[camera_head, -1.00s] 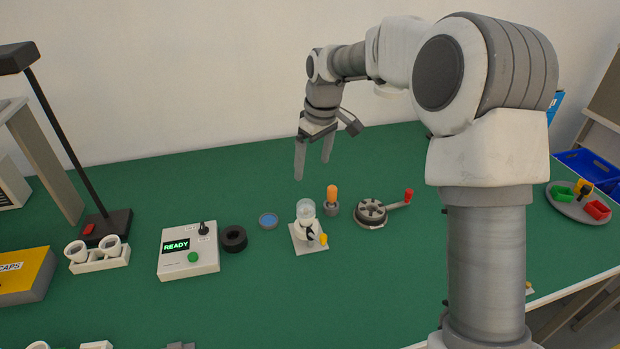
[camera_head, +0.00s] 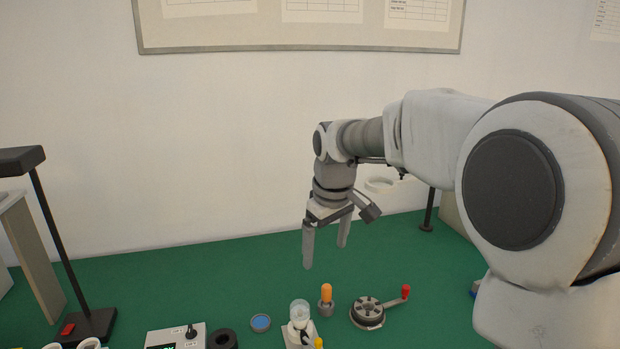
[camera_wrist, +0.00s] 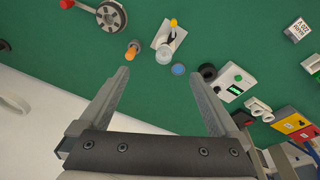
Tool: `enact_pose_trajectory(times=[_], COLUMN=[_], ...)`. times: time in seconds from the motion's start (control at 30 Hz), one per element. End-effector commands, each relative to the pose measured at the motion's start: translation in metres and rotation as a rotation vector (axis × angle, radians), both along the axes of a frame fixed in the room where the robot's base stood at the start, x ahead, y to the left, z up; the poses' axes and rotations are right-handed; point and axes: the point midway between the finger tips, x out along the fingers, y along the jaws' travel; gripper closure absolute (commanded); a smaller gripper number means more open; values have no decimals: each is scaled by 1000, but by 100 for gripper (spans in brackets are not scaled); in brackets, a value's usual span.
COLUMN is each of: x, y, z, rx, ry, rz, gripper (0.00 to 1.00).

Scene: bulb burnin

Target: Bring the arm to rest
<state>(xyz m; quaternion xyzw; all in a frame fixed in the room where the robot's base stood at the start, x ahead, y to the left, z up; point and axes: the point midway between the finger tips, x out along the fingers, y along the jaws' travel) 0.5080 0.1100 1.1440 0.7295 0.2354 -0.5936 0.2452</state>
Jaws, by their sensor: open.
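My gripper (camera_head: 325,248) is open and empty. It hangs fingers down above the back part of the green table (camera_head: 200,285), clear of everything. In the wrist view its two fingers (camera_wrist: 165,98) are spread wide with nothing between them but bare table and wall. A bulb on a white base (camera_head: 299,318) stands on the table below and in front of the gripper; it also shows in the wrist view (camera_wrist: 165,52). An orange-topped piece in a grey holder (camera_head: 326,295) stands beside it.
A round grey fixture with a red-knobbed crank (camera_head: 368,313) lies to the right. A blue disc (camera_head: 261,322), a black ring (camera_head: 223,339) and a white control box (camera_head: 176,338) are to the left. A black lamp (camera_head: 58,250) stands far left. The wall (camera_head: 230,150) is behind.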

Motion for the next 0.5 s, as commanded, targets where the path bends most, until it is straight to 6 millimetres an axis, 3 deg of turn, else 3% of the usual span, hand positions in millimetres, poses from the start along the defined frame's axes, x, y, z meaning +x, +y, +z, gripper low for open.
enact_pose_trajectory(times=[0.2, 0.5], x=[-62, -149], y=[-34, -75], z=[36, 53], rx=[-6, 35], ry=[-74, -167], rz=[-155, -376], gripper=[2, 2])
